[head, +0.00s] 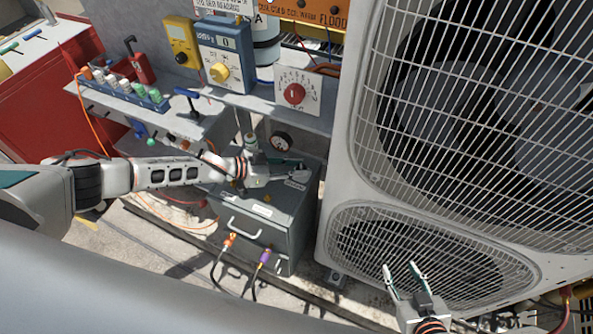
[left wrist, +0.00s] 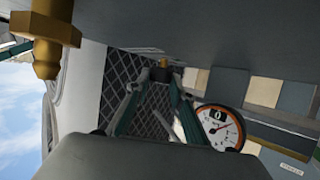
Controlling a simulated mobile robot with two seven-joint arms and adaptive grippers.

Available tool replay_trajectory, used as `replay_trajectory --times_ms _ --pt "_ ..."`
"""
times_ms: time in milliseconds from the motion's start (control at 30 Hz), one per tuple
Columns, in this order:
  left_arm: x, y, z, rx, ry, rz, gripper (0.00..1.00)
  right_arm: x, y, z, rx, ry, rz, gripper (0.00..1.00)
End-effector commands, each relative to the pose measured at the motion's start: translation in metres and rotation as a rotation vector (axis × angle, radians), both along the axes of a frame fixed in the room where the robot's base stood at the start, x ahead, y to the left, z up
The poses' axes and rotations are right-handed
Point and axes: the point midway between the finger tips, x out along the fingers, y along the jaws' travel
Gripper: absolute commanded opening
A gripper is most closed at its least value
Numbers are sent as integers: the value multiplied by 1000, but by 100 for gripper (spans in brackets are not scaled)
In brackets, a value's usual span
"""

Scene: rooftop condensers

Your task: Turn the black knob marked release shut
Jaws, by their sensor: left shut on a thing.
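My left gripper (head: 292,172) reaches in from the left, low over the top of the grey box (head: 270,222). In the left wrist view its fingers (left wrist: 161,76) close on a small dark piece, the black knob (left wrist: 160,73), with a brass-coloured part (left wrist: 162,63) just beyond it. The fingers hide most of the knob, and its turn angle cannot be told. A small label (head: 295,184) lies beside the fingertips, too small to read. My right gripper (head: 400,268) is open and empty in front of the lower condenser grille.
A round gauge (head: 281,141) stands close behind the left fingers; it also shows in the left wrist view (left wrist: 218,127). A shelf with a red dial (head: 294,93) and meters is behind. The large condenser (head: 345,150) blocks the right side.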

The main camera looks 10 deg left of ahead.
Motion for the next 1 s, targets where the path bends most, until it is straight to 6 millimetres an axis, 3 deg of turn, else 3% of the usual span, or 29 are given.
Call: replay_trajectory --times_ms 300,700,733,800,1000 --pt "3 1 1 0 -4 -61 1 -2 -4 -14 -7 9 -3 40" --pt "3 1 2 0 -3 -66 1 -3 -6 -17 -11 15 -5 40" --pt "3 0 2 0 -3 -66 25 -3 -6 -17 -11 15 -5 40" --pt "3 0 2 0 -3 -66 39 -3 -6 -17 -11 15 -5 40" --pt "2 0 1 -1 -2 -67 39 -2 -6 -16 -10 12 -5 40"
